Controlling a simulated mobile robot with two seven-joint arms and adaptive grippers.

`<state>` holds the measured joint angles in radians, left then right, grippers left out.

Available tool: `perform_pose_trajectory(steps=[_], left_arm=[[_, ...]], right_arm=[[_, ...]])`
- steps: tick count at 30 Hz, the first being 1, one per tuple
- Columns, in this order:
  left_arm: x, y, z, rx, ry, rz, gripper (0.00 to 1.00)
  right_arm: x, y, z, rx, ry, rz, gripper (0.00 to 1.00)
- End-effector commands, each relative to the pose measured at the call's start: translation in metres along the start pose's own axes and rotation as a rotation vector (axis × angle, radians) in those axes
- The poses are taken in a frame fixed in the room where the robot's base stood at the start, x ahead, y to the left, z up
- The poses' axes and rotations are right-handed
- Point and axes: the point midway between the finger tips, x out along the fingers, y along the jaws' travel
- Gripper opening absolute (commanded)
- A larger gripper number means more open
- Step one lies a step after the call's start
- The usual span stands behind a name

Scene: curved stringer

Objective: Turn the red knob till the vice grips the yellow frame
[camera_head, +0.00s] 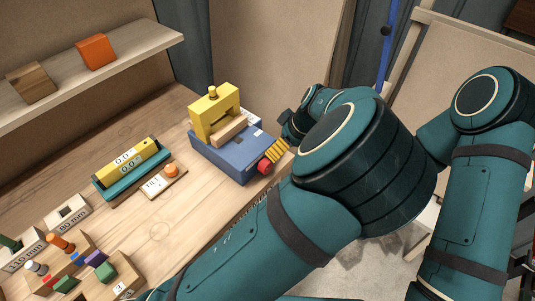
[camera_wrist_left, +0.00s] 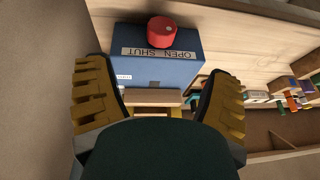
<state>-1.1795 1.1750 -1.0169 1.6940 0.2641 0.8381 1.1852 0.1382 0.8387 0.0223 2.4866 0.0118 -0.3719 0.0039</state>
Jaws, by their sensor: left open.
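The blue vice (camera_head: 230,152) stands at the table's right edge. The yellow frame (camera_head: 213,113) stands upright on it, with a pale wooden block (camera_head: 230,130) against or close to it; I cannot tell if they touch. The red knob (camera_head: 264,166) is on the vice's front side. In the left wrist view the knob (camera_wrist_left: 162,31) shows beside the "OPEN SHUT" label (camera_wrist_left: 158,54). My left gripper (camera_wrist_left: 158,85) is open and empty, its yellow fingers spread either side of the vice in that view. In the head view its fingers (camera_head: 276,151) are close beside the knob. My right gripper is out of view.
A teal holder with a yellow bar (camera_head: 130,165) and a small board with an orange knob (camera_head: 171,170) lie left of the vice. Several wooden blocks with coloured pegs (camera_head: 62,245) stand at lower left. A shelf (camera_head: 130,58) holds two blocks. The table between is clear.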

Motion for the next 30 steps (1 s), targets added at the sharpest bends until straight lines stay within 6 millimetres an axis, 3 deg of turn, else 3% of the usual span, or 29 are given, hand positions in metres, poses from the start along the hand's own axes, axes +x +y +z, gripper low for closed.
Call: perform_pose_trajectory(steps=[5, 21, 30], left_arm=[[0.014, 0.000, 0.000, -0.001, 0.001, -0.002, 0.81], [0.114, -0.001, 0.000, -0.001, 0.000, -0.003, 0.81], [0.137, 0.000, 0.000, 0.001, 0.000, 0.000, 0.81]], right_arm=[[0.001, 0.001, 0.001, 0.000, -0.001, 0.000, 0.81], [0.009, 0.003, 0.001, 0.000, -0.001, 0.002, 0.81], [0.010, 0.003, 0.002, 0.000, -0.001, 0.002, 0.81]])
